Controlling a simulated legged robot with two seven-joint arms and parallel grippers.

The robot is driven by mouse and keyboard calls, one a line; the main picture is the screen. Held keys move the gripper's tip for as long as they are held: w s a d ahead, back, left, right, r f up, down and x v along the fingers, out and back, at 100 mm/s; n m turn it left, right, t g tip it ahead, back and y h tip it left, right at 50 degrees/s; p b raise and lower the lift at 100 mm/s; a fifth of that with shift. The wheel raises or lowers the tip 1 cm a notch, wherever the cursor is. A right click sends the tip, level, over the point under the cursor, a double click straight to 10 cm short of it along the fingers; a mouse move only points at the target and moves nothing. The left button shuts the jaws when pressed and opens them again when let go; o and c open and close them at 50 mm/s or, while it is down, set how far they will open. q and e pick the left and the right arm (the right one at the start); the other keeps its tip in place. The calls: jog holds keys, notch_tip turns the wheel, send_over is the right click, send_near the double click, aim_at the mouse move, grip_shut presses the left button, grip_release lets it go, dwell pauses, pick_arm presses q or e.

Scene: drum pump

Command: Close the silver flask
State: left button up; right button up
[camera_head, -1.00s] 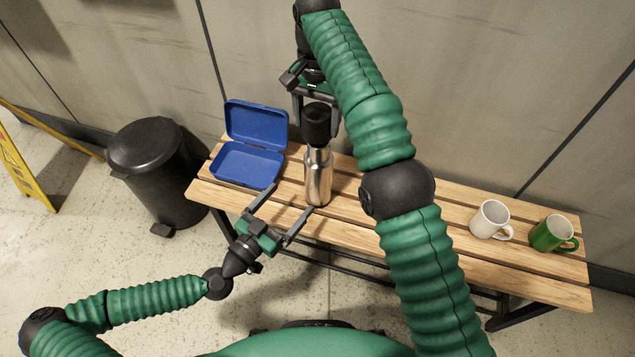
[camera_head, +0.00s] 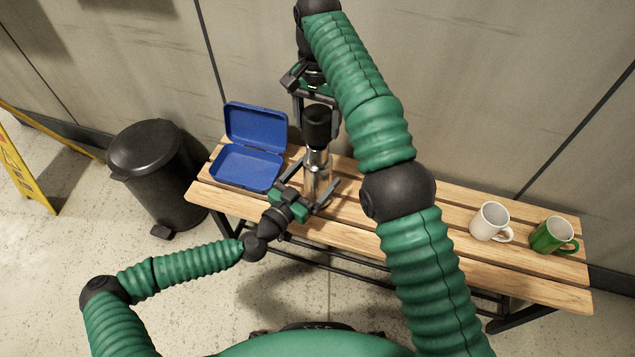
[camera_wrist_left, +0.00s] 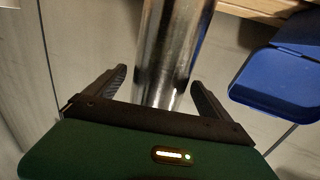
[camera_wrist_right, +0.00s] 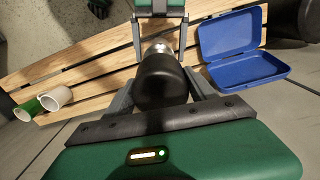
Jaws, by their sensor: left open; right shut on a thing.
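The silver flask (camera_head: 317,165) stands upright on the wooden bench, and its shiny body fills the middle of the left wrist view (camera_wrist_left: 172,50). A black cap (camera_head: 317,124) is at the top of the flask; I cannot tell whether it is seated on the neck. My right gripper (camera_head: 318,118) comes from above and is shut on the black cap, which also shows in the right wrist view (camera_wrist_right: 162,82). My left gripper (camera_head: 319,174) is open, with one finger on each side of the flask body. The lower flask is partly hidden by the left gripper.
An open blue lunch box (camera_head: 246,166) lies just left of the flask on the slatted bench (camera_head: 425,205). A white mug (camera_head: 489,220) and a green mug (camera_head: 551,234) stand at the right end. A black bin (camera_head: 150,160) stands left of the bench. The wall is close behind.

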pick_arm(q)
jog(key=shift+w+d, duration=0.2)
jog(key=shift+w, duration=0.05)
grip_shut()
pick_arm(e)
jog(key=shift+s+f, duration=0.1)
jog(key=shift+f, duration=2.3)
